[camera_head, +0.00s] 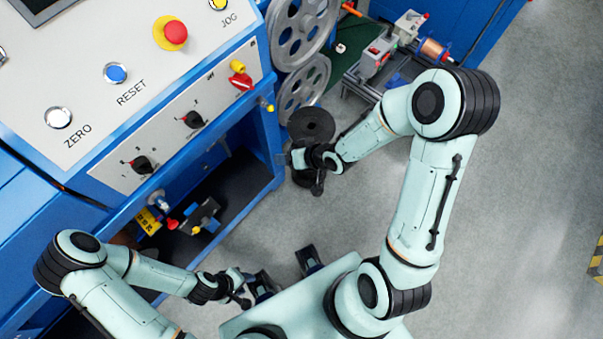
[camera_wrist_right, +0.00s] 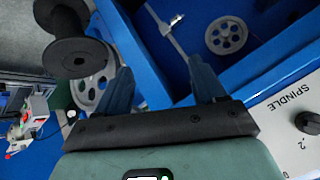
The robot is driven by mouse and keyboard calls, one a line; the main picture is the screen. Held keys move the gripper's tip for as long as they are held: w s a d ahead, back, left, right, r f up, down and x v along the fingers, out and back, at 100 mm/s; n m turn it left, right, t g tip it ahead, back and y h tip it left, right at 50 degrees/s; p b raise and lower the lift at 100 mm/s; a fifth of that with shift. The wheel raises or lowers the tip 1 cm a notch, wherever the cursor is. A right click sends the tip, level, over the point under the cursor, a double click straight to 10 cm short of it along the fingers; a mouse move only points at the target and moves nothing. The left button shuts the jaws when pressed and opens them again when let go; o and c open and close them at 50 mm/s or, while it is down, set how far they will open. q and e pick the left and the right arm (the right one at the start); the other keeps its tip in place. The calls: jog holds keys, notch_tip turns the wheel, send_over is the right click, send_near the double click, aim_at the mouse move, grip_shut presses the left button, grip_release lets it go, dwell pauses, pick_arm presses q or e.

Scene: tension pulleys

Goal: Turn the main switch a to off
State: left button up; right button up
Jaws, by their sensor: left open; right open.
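The likely main switch, a red rotary handle (camera_head: 241,81), sits at the right end of the console's front panel in the head view. A yellow part (camera_head: 238,66) is just above it. Its exact setting is too small to read. My left gripper (camera_head: 247,283) is low in front of the cabinet, well away from the switch. My right gripper (camera_head: 298,158) is below and right of the switch, apart from it. In the right wrist view its blue fingers (camera_wrist_right: 162,82) are spread with nothing between them. The red handle does not show in that view.
The console carries a red emergency button (camera_head: 175,33), a blue reset button (camera_head: 115,73) and black knobs (camera_head: 193,119). A black spool (camera_head: 311,125) and grey pulleys (camera_head: 303,82) stand right of the cabinet. The spool also shows in the wrist view (camera_wrist_right: 75,55).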

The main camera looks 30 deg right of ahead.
jog(key=s+a+f+m+g+p, duration=0.1)
jog(key=s+f+g, duration=0.3)
jog(key=s+f, duration=0.5)
jog(key=shift+s+a+f+m, duration=0.25)
jog(key=shift+a+f, duration=0.3)
jog(key=shift+f, duration=0.8)
